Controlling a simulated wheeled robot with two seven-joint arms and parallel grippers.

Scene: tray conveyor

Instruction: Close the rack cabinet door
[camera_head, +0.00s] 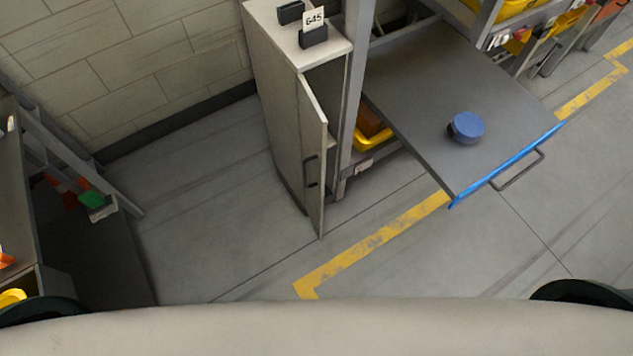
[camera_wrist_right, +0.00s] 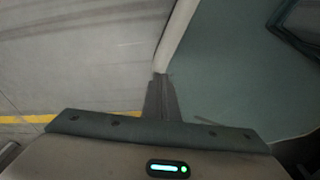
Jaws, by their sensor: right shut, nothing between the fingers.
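The narrow light-grey rack cabinet (camera_head: 275,100) stands against the wall in the head view. Its door (camera_head: 313,130) stands open, swung out toward me, and a dark gap shows between door and cabinet. A dark handle (camera_head: 311,171) sits on the door. Neither gripper shows in the head view. In the right wrist view my right gripper (camera_wrist_right: 161,85) is shut and empty, with grey floor on its left. Neither the cabinet nor its door can be made out in that view.
A grey pulled-out shelf (camera_head: 420,85) with a blue front edge holds a blue round object (camera_head: 467,127), right of the cabinet. A yellow bin (camera_head: 372,138) sits under it. Another rack (camera_head: 75,150) stands at far left. The floor (camera_head: 210,190) before the cabinet is clear.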

